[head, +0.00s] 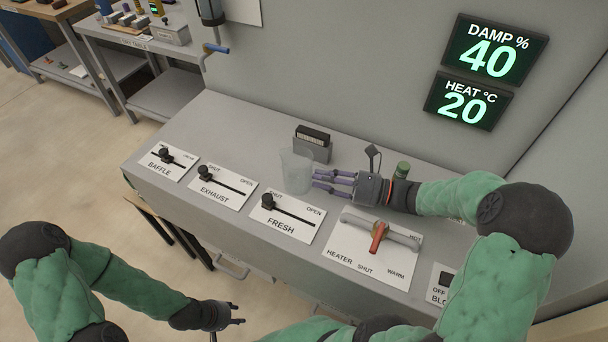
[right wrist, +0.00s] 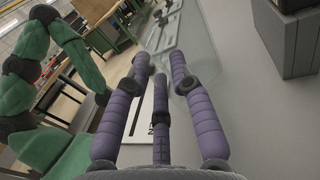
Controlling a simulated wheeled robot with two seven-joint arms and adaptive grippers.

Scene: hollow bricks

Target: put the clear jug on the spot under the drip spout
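The clear jug (head: 297,170) stands upright on the grey bench, behind the FRESH slider. My right gripper (head: 322,181) reaches in from the right at low height, its fingertips close beside the jug. In the right wrist view the purple fingers (right wrist: 160,68) are spread apart, with the see-through jug (right wrist: 188,42) faintly visible just beyond their tips; contact is unclear. The drip spout (head: 204,64), a pipe with a blue handle, is on the wall at upper left. No marked spot is clear beneath it. My left gripper (head: 236,314) is low at the front, away from the bench.
A dark-topped grey box (head: 313,146) stands just behind the jug, and a small green-capped bottle (head: 402,170) is behind my right wrist. Slider panels and the red heater lever (head: 378,236) line the bench front. The bench's back left is clear.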

